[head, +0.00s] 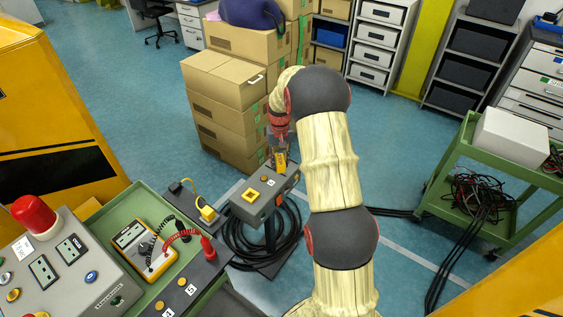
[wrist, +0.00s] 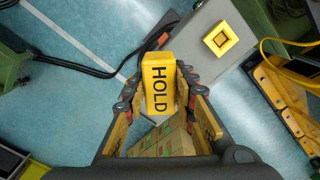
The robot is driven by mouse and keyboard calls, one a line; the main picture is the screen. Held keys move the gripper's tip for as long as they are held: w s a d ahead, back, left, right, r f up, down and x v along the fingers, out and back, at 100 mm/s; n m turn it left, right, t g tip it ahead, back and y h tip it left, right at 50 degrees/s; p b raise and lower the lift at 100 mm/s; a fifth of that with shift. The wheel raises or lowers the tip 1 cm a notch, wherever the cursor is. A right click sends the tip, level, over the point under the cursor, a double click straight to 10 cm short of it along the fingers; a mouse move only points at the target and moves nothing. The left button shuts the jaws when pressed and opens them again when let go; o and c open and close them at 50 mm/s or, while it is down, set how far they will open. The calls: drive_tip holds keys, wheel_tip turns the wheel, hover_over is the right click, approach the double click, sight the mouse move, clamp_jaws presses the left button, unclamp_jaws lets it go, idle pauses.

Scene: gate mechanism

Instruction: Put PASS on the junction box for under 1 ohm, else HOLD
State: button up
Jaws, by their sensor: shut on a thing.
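My gripper (head: 279,150) is shut on a yellow block marked HOLD (wrist: 158,85), with its fingers on either side of it in the wrist view. The block (head: 281,160) is above the far end of the grey junction box (head: 243,209) in the head view; I cannot tell whether it touches. The junction box (wrist: 204,66) has a raised yellow square frame on top and lies beyond the block in the wrist view. An orange multimeter (head: 133,237) with red and black leads lies in a green tray; its reading is too small to read. I cannot make out a PASS block.
A grey console (head: 62,262) with a red beacon (head: 34,214) stands at the lower left. Stacked cardboard boxes (head: 228,100) stand behind the gripper. Black cable (head: 287,245) coils around the junction box's stand. A green cart (head: 476,225) stands at the right.

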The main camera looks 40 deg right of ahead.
sight(281, 154)
drive_tip(key=w+d+f+b, duration=0.1)
drive_tip(key=w+d+f, duration=0.1)
drive_tip(key=w+f, duration=0.1)
drive_tip(key=w+d+f+b, duration=0.1)
drive_tip(key=w+d+f, duration=0.2)
drive_tip(key=w+d+f+b, duration=0.1)
drive_tip(key=w+d+f, duration=0.2)
drive_tip(key=w, duration=0.1)
drive_tip(key=shift+w+f, duration=0.1)
drive_tip(key=shift+f, duration=0.05)
drive_tip(key=shift+w+d+f+b, duration=0.15)
drive_tip(key=shift+w+f+b, duration=0.05)
drive_tip(key=shift+f+b, duration=0.8)
drive_tip(key=shift+f, duration=0.8)
drive_tip(key=shift+f, duration=0.15)
drive_tip(key=o, duration=1.2)
drive_tip(key=shift+c, duration=0.2)
